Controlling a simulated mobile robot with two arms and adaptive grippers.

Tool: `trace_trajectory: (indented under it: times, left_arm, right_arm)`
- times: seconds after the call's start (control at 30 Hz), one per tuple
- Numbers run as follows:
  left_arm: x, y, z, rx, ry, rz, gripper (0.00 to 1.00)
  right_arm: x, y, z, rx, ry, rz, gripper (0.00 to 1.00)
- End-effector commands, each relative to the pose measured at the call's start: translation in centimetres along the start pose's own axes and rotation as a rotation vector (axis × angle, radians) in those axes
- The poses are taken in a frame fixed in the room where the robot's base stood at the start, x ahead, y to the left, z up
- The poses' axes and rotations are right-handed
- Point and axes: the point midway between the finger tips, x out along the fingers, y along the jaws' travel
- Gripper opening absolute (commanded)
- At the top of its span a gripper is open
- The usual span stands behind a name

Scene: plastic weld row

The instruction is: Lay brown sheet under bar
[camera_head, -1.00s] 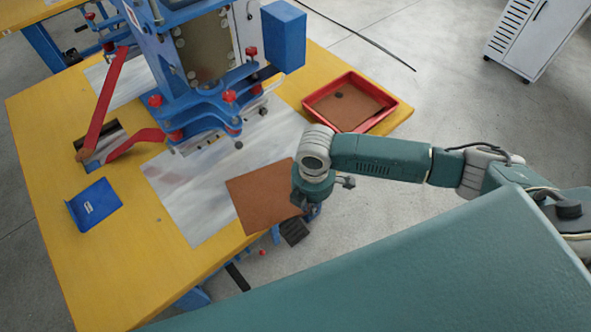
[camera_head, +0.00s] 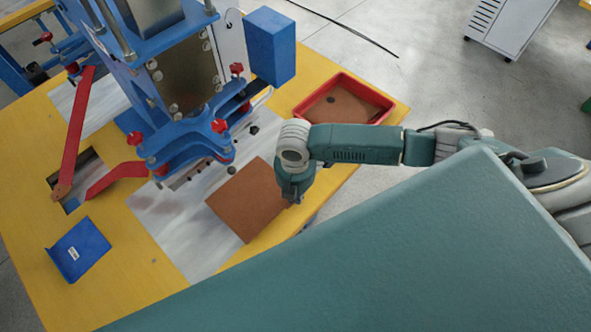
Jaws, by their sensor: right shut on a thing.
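The brown sheet (camera_head: 246,203) is a flat square held over the grey metal plate (camera_head: 186,241) in front of the blue machine. My right gripper (camera_head: 291,200) is shut on the sheet's right corner; its fingertips are mostly hidden beneath the wrist. I cannot tell whether the sheet touches the plate. The bar area under the blue press head (camera_head: 190,146) lies just beyond the sheet's far left edge, with a dark slotted strip (camera_head: 187,178) below it. The sheet appears apart from it. My left gripper is not in view.
A red tray (camera_head: 342,85) with more brown sheet stands at the table's right edge. A blue bracket (camera_head: 79,249) lies at the left on the yellow table (camera_head: 118,275). Red levers (camera_head: 76,135) and a blue box (camera_head: 270,47) flank the machine.

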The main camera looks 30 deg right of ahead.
Motion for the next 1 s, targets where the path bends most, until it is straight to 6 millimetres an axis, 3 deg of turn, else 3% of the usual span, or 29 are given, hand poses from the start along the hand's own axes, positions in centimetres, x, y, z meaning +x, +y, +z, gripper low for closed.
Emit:
trace_trajectory:
  times: [0.1,0.23,0.37,0.63,1.0]
  left_arm:
    - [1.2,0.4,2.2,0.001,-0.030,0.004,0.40]
    - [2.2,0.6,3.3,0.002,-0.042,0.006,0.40]
    - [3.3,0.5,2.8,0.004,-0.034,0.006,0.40]
    - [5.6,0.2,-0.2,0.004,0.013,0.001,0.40]
    - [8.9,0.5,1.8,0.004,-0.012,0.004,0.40]
  right_arm:
    - [0.4,1.4,0.0,-0.001,0.001,0.006,0.00]
    - [0.5,2.8,-0.1,0.000,0.001,0.006,0.00]
    - [0.6,4.0,0.0,0.001,-0.001,0.005,0.00]
    - [0.7,6.8,0.0,0.000,0.000,0.006,0.00]
    - [0.9,10.4,0.0,0.000,0.000,0.006,0.00]
